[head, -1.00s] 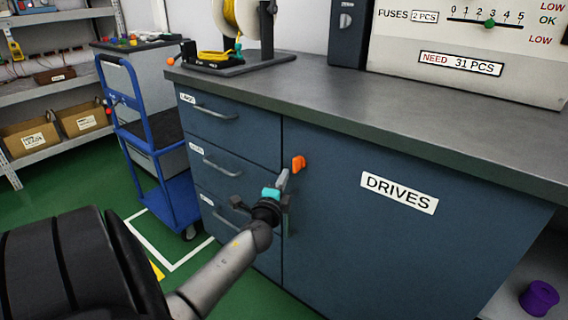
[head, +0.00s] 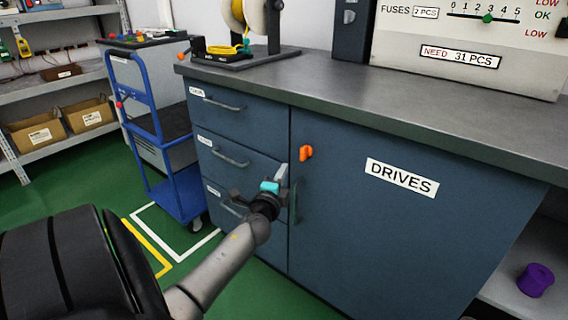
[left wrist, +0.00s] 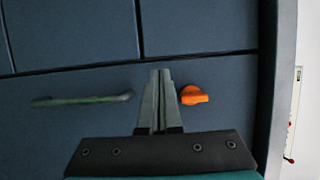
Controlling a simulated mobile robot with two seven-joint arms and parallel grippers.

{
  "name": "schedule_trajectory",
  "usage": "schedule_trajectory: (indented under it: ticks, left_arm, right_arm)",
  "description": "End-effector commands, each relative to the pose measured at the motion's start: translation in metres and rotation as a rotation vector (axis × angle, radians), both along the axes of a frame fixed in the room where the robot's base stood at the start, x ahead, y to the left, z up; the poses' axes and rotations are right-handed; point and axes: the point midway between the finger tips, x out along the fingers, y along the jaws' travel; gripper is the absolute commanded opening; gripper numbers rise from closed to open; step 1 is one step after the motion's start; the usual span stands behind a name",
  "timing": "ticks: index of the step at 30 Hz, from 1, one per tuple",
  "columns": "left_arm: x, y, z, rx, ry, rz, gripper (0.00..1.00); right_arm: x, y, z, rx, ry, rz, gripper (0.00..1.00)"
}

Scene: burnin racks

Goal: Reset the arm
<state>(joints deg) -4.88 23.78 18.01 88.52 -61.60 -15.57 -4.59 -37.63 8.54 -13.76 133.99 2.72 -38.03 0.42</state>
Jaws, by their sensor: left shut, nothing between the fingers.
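My left gripper (head: 282,176) is in front of the blue cabinet (head: 375,240), close to the seam between the drawers and the door labelled DRIVES. In the left wrist view its two fingers (left wrist: 160,76) are together with nothing between them. An orange latch (head: 305,153) sits on the door, up and right of the fingertips; it also shows beside the fingers in the left wrist view (left wrist: 194,95). The vertical door handle (head: 295,202) is just right of the gripper and shows in the left wrist view (left wrist: 82,99). The door looks closed. My right gripper is not in view.
A blue cart (head: 178,190) stands left of the cabinet on the green floor. The grey worktop (head: 420,110) carries a spool stand (head: 245,62). A purple spool (head: 535,280) lies on a low shelf at the right. Shelves with boxes (head: 90,115) stand at the far left.

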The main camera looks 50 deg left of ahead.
Motion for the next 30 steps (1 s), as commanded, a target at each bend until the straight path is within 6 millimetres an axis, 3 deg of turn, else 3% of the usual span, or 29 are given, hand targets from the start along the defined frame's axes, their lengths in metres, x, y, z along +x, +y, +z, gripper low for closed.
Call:
schedule_trajectory:
  ticks: [1,6,12,26,30]
  left_arm:
    - [-0.015,0.010,-0.001,0.001,0.006,0.006,0.00]
    - [-0.047,0.031,-0.002,-0.002,0.003,0.006,0.00]
    - [-0.071,0.048,-0.001,-0.002,0.002,0.004,0.00]
    - [-0.082,0.054,-0.002,-0.007,-0.001,0.002,0.00]
    - [-0.076,0.026,-0.010,-0.088,-0.027,-0.024,0.00]
  right_arm:
    - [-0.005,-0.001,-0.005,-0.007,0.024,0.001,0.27]
    - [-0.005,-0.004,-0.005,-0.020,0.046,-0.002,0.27]
    - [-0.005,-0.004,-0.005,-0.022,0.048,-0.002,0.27]
    - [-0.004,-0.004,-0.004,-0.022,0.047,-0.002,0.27]
    - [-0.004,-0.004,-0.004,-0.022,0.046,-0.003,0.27]
